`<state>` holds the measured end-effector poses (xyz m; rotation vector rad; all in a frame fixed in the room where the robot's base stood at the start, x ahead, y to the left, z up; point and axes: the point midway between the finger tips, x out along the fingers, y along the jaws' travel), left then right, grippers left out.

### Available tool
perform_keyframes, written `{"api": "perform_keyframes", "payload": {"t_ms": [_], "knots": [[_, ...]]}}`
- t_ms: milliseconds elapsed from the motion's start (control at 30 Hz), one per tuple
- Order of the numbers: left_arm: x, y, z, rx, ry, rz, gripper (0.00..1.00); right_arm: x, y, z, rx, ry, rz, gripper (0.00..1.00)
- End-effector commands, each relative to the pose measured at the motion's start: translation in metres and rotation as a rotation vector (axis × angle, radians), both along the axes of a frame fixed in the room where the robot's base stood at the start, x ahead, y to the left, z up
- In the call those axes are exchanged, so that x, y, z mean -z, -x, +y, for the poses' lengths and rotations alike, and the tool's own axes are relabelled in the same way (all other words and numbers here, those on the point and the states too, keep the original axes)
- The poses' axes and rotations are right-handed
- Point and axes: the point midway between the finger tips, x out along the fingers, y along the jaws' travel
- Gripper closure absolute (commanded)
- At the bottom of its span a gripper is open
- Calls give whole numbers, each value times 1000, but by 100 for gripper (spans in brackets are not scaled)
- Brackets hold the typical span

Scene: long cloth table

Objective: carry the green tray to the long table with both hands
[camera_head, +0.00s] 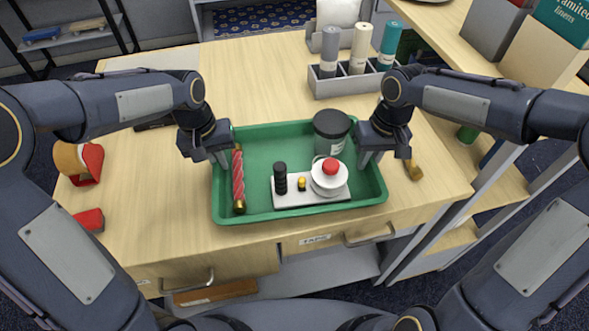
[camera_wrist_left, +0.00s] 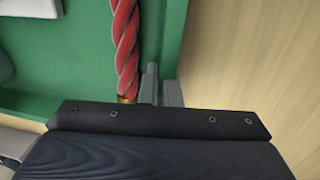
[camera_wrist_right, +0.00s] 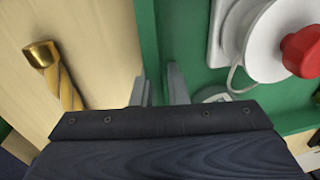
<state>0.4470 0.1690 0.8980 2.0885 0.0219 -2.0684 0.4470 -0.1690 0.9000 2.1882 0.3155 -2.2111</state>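The green tray (camera_head: 262,146) appears to rest level on the wooden drawer table, near its front edge. It holds a red twisted candle (camera_head: 238,178), a dark grey jar (camera_head: 331,132) and a pale base with a black peg, a brass piece and a white dish with a red knob (camera_head: 330,178). My left gripper (camera_head: 220,162) is at the tray's left wall; its fingers (camera_wrist_left: 161,88) are close together around the wall beside the candle. My right gripper (camera_head: 369,160) is at the right wall; its fingers (camera_wrist_right: 160,88) stand on both sides of it, a narrow gap apart.
A grey rack with rolls (camera_head: 345,84) stands behind the tray. A brass-ended twisted object (camera_head: 413,169) lies right of it. Red items (camera_head: 90,220) lie at the left. Shelving with boxes (camera_head: 490,40) stands at the right. The long cloth table is not identifiable.

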Motion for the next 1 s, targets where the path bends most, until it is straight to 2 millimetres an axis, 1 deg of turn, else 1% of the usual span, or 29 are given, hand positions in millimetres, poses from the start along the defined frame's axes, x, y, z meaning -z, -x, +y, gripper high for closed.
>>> {"api": "perform_keyframes", "payload": {"t_ms": [33,100,467,633,767,1000], "knots": [[0,0,0,0,0,0,100,0,0,0,0,0,0,93],[0,0,0,0,0,0,100,0,0,0,0,0,0,100],[0,0,0,0,0,-1,100,0,0,0,0,0,0,100],[-4,-1,0,0,1,-2,100,-4,0,0,0,0,-2,100],[-13,-1,0,0,1,-2,100,-13,0,0,0,0,-2,100],[-38,-1,0,0,0,-2,100,-38,0,0,0,0,-1,100]]}}
